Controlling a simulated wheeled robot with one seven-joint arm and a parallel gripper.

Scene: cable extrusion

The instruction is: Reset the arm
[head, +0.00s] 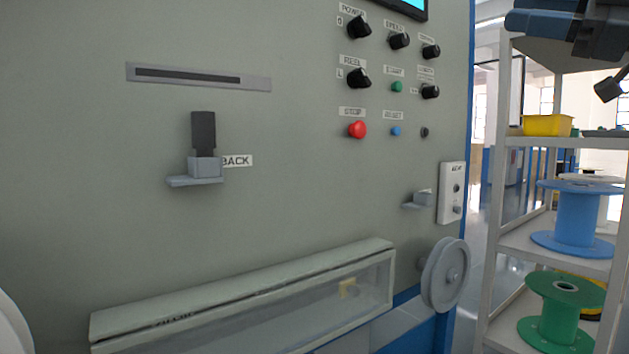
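My gripper does not show clearly in the head view, so I cannot see its fingers or anything it may hold. A grey-green machine panel (300,180) fills most of the view. On its left side, a dark upright block (203,132) stands in a small grey holder (204,167) with a ledge, beside a label reading BACK (237,160). A dark slot in a grey plate (198,76) lies above it.
Black knobs, a red button (357,130), and green and blue buttons are at upper right. A clear-fronted box (250,300) juts out below, near a grey wheel (445,275). Shelves at right hold a yellow bin (547,125), blue spool (575,220) and green spool (560,310).

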